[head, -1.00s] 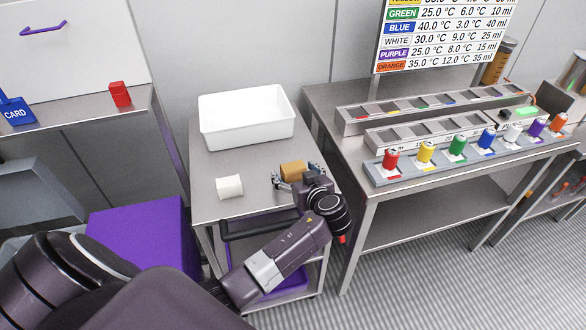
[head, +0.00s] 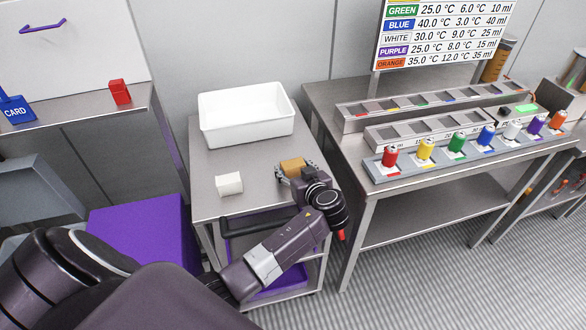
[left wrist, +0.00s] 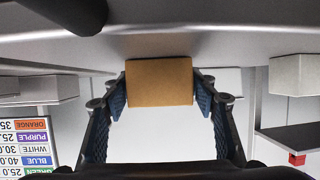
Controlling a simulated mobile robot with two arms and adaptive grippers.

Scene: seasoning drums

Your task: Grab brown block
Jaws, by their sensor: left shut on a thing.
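The brown block (head: 292,165) is on the steel cart top, between the fingers of my left gripper (head: 296,170). In the left wrist view the block (left wrist: 159,82) sits between the two blue-padded fingertips (left wrist: 160,95), which touch its sides. My left gripper is shut on it. The view is upside down there, and the block appears at or very near the cart surface; I cannot tell whether it is lifted. My right gripper is not in view.
A white block (head: 229,184) lies on the cart left of my gripper. A white tray (head: 247,134) stands at the cart's back. On the right, a bench holds a rack (head: 400,178) with several coloured drums. A purple box (head: 146,240) stands at the left.

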